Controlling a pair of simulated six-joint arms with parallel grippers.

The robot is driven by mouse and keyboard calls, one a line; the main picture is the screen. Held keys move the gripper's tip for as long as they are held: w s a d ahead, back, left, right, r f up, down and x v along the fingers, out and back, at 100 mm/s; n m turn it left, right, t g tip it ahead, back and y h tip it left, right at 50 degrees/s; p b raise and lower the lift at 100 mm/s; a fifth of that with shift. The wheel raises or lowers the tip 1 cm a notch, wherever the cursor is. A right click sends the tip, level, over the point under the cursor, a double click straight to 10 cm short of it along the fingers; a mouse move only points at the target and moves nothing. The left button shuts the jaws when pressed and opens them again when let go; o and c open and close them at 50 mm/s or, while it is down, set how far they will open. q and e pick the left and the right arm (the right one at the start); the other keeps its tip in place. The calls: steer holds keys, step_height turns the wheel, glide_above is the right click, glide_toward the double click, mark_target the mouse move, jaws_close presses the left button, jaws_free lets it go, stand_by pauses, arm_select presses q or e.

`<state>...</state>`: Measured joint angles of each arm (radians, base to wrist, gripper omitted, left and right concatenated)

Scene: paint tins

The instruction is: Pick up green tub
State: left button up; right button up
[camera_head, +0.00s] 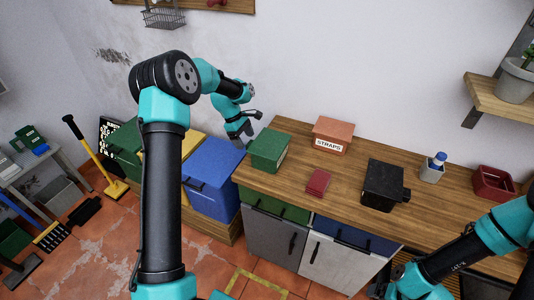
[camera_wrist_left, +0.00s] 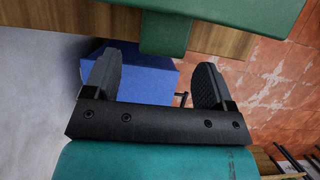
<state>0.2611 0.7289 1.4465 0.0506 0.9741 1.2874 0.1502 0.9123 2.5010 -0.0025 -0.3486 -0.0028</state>
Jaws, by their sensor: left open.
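The green tub (camera_head: 268,150) is a lidded box standing upright at the left end of the wooden counter. It also shows large at the top of the left wrist view (camera_wrist_left: 235,14), cut off by the frame edge. My left gripper (camera_head: 241,134) is just left of the tub, pointing down, apart from it in the head view. In the left wrist view the two dark fingers (camera_wrist_left: 153,72) are spread with nothing held between them. My right arm comes in at the lower right of the head view; its fingers are not clearly visible.
A blue bin (camera_head: 213,178) stands lower, left of the counter.

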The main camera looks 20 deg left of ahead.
mark_target(248, 144)
arm_select(q)
steer(key=shift+x, duration=2.3)
steer(key=shift+d+r, duration=0.1)
steer(key=shift+d, duration=0.05)
steer(key=shift+c, duration=0.4)
steer(key=c, duration=1)
steer(key=shift+c, duration=0.2)
steer(key=shift+r, duration=0.2)
steer(key=shift+r, duration=1.45)
steer(key=shift+s+d+r, duration=0.15)
steer(key=shift+s+r, duration=0.05)
steer(key=s+d, duration=0.2)
steer(key=s, duration=0.2)
steer(key=s+d+r, duration=0.1)
steer(key=s+d, duration=0.2)
steer(key=s, duration=0.2)
steer(key=s+d, duration=0.3)
steer(key=s, duration=0.1)
steer(key=shift+s+r, duration=0.15)
steer(key=shift+r, duration=0.05)
